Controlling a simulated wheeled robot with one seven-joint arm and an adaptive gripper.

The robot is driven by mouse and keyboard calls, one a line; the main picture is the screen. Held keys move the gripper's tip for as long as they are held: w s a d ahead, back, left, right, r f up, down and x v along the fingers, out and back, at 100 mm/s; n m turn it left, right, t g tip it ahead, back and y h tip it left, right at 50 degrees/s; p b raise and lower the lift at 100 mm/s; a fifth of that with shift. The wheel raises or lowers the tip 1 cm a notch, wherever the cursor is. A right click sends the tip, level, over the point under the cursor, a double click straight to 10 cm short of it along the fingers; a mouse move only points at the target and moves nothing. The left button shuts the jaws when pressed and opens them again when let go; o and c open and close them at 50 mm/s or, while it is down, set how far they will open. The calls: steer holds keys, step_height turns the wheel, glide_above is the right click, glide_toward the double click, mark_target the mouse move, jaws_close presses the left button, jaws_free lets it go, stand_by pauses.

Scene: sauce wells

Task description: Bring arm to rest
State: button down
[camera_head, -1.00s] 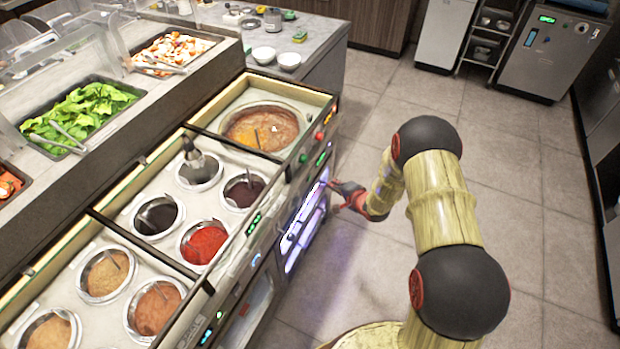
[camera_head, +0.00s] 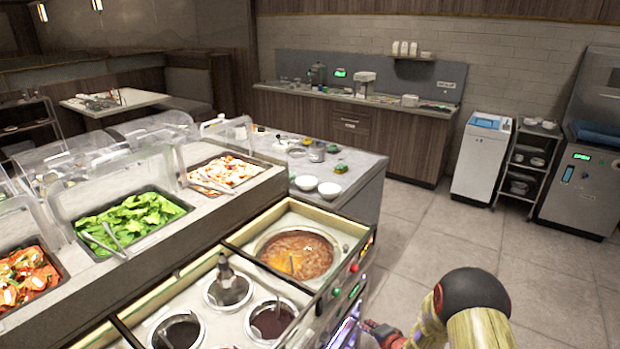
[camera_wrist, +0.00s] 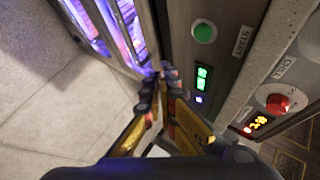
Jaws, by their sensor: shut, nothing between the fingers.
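My gripper (camera_head: 383,334) is at the lower edge of the head view, to the right of the sauce counter's front panel, with my arm rising behind it at the lower right. In the wrist view my gripper (camera_wrist: 160,80) has its fingers shut and empty, pointing along the panel. A green button (camera_wrist: 204,32), a red knob (camera_wrist: 278,103) and small lit displays sit on the panel to its right. I cannot tell whether the fingertips touch the panel.
The sauce counter (camera_head: 228,245) has a large soup well (camera_head: 296,252) and several smaller wells; a dark ladle-like tool (camera_head: 226,270) stands in one. Salad trays with clear covers are at the left. Two white bowls (camera_head: 318,186) sit on the grey counter. Tiled floor (camera_head: 425,230) is open at the right.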

steer(key=s+d+f+n+g+h, duration=0.35)
steer(key=s+d+f, duration=0.2)
steer(key=s, duration=0.35)
steer(key=s+d+r+n+g, duration=0.2)
steer(key=s+r+g, duration=0.1)
steer(key=s+r, duration=0.15)
steer(key=s+a+r+n, duration=0.2)
steer(key=s+r, duration=0.6)
steer(key=r, duration=0.6)
steer(key=s+a+r+n+t, duration=0.1)
steer(key=s+a+r, duration=0.3)
steer(key=s+r, duration=0.5)
steer(key=s+a+r+n, duration=0.3)
steer(key=s+r, duration=0.5)
steer(key=r, duration=1.1)
steer(key=shift+s+a+r+t, duration=0.35)
steer(key=shift+s+a, duration=0.05)
steer(key=shift+a, duration=0.15)
stand_by(1.9)
